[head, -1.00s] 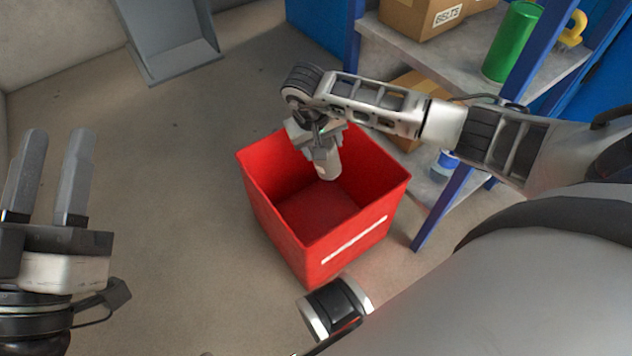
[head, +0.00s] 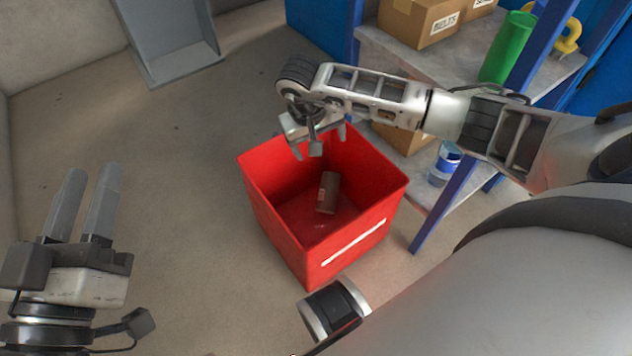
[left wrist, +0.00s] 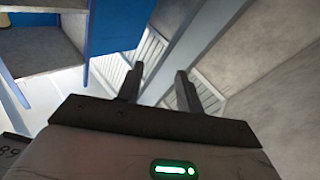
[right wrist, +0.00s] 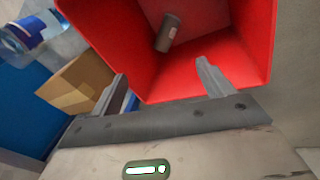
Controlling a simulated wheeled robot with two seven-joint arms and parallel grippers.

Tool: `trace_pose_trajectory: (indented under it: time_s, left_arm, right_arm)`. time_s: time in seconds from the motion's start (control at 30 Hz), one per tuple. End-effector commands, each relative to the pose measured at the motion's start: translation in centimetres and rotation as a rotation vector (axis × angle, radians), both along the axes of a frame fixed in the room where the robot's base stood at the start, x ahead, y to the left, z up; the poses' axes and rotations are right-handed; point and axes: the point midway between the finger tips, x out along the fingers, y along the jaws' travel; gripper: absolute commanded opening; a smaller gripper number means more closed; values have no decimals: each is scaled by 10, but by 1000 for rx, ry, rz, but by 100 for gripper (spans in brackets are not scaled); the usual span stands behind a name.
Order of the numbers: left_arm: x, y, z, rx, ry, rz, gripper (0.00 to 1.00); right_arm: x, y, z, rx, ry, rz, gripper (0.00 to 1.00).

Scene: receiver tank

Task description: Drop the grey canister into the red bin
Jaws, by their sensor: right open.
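The red bin (head: 345,246) stands on the floor in the middle of the head view. The grey canister (head: 328,194) is inside it, leaning or lying near the far inner wall; I cannot tell whether it touches that wall. The canister also shows inside the bin in the right wrist view (right wrist: 168,33). My right gripper (head: 308,154) is open and empty above the far part of the bin, and its fingers show spread in the right wrist view (right wrist: 160,80). My left gripper (head: 91,172) is open and empty over the floor at the left, away from the bin.
A blue-post shelf (head: 440,221) stands right of the bin, with cardboard boxes (head: 420,22), a green cylinder (head: 507,47), a yellow object (head: 567,38) and a blue-and-white container (head: 445,165). A grey chute-like piece (head: 172,45) is at the back left. Floor left of the bin is clear.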

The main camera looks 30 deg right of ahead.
Motion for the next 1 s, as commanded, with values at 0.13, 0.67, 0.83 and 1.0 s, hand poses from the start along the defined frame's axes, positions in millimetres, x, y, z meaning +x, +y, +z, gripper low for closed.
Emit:
trace_pose_trajectory:
  time_s: [0.13, 0.67, 0.83, 1.0]
  left_arm:
    - [-13, -5, -21, -64, 241, -33, 36]
    - [-21, -4, -44, 27, 366, -16, 36]
    - [-21, -3, -45, 30, 365, -15, 36]
    - [-21, -3, -45, 30, 365, -15, 36]
  right_arm:
    - [-2, 9, 45, -1, -5, 2, 80]
    - [-9, 29, 116, -2, -2, -1, 80]
    - [-9, 29, 117, -1, -2, -1, 80]
    - [-9, 29, 116, -1, -2, -1, 80]
